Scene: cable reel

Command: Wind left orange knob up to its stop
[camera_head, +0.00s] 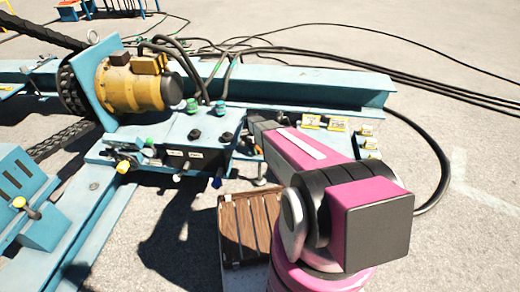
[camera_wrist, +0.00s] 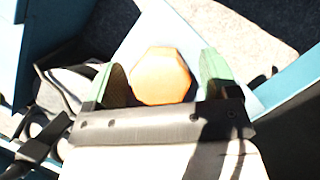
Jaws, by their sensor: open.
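In the wrist view, an orange knob (camera_wrist: 160,76) with a faceted, roughly eight-sided face sits on a pale blue surface. My gripper (camera_wrist: 161,66) is open, with one green-tipped finger on each side of the knob. A narrow gap shows at the right finger; I cannot tell whether the left finger touches. In the head view my pink arm reaches to the control panel (camera_head: 195,134), and my gripper cannot be made out there. I cannot tell which knob in the head view is this one.
A yellow motor (camera_head: 130,85) stands behind the panel on the blue frame. A long blue beam (camera_head: 300,84) runs behind it. Black cables (camera_head: 436,150) loop at the right. A brown slatted box (camera_head: 244,228) stands beside my arm. Open pavement lies at the right.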

